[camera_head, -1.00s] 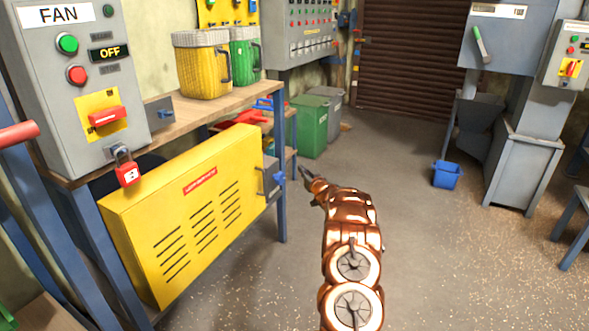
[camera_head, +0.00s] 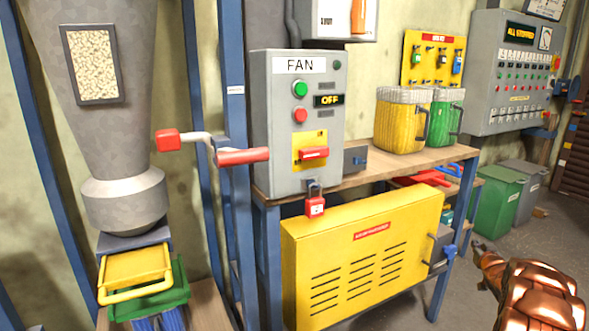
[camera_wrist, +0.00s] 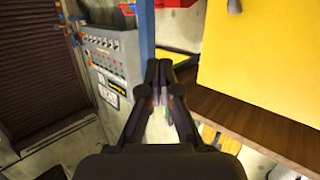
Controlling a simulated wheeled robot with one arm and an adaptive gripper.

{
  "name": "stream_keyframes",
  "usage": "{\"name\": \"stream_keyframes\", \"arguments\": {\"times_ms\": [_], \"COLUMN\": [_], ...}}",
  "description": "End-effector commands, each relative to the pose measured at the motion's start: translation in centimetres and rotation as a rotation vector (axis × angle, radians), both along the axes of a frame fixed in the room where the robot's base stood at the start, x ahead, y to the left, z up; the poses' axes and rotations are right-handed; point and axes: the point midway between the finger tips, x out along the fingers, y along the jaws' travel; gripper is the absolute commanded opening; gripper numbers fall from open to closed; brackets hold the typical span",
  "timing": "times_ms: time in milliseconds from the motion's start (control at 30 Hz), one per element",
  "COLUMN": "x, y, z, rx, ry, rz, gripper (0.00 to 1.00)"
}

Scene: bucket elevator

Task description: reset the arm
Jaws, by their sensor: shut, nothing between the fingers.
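My copper-coloured arm (camera_head: 540,293) shows at the lower right of the head view, partly cut off by the picture's edge. My gripper (camera_head: 477,247) is at its far end, small and dark, near the right end of the yellow guard panel (camera_head: 365,255). In the wrist view my gripper (camera_wrist: 158,72) has its two dark fingers together, with nothing held between them. A blue post (camera_wrist: 147,30) shows behind the fingers. I cannot tell how far the fingers are from it.
A grey FAN box (camera_head: 270,130) with a red padlock (camera_head: 315,207) stands on the wooden bench (camera_head: 375,172). Yellow (camera_head: 398,125) and green (camera_head: 444,125) jugs stand beside it. A hopper (camera_head: 125,205) is at left. Green (camera_head: 497,200) and grey bins stand behind my gripper; floor shows around them.

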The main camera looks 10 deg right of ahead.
Motion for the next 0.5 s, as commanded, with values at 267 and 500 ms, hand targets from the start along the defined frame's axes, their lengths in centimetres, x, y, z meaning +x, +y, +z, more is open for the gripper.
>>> {"name": "stream_keyframes", "arguments": {"times_ms": [267,500], "x": [0.4,-1.5], "y": [6.6,13.3], "z": [2.9,4.4], "rx": [0.043,0.090], "ry": [0.178,0.345], "rz": [-0.048,-0.069], "gripper": [0.00,0.00]}}
